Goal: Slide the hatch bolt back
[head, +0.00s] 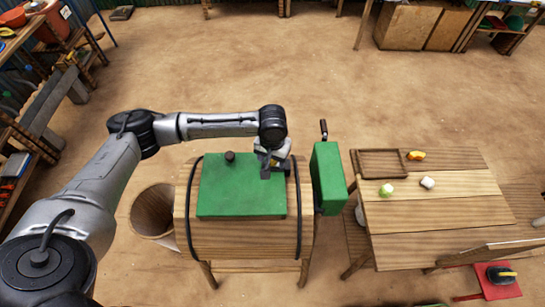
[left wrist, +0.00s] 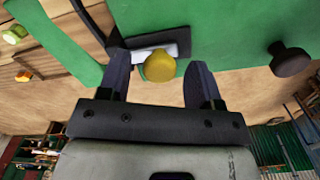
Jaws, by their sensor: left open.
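The green hatch (head: 235,200) is closed over the top of a wooden drum (head: 245,243). A dark round knob (head: 230,157) stands on it, and shows in the left wrist view (left wrist: 291,60). The bolt, with a yellow knob (left wrist: 159,66) and a light metal bar (left wrist: 180,49) in a dark holder, lies at the hatch's far right. My left gripper (head: 270,166) is above the bolt and mostly hides it in the head view. In the left wrist view my left gripper (left wrist: 160,80) is open, with the yellow knob appearing between its fingers; contact is unclear. My right gripper is not in view.
A green box (head: 328,178) with a crank handle (head: 323,129) stands right of the drum. A wooden table (head: 440,210) carries a shallow tray (head: 382,176) and small coloured things. Dark bands (head: 298,205) circle the drum. Shelves stand at far left.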

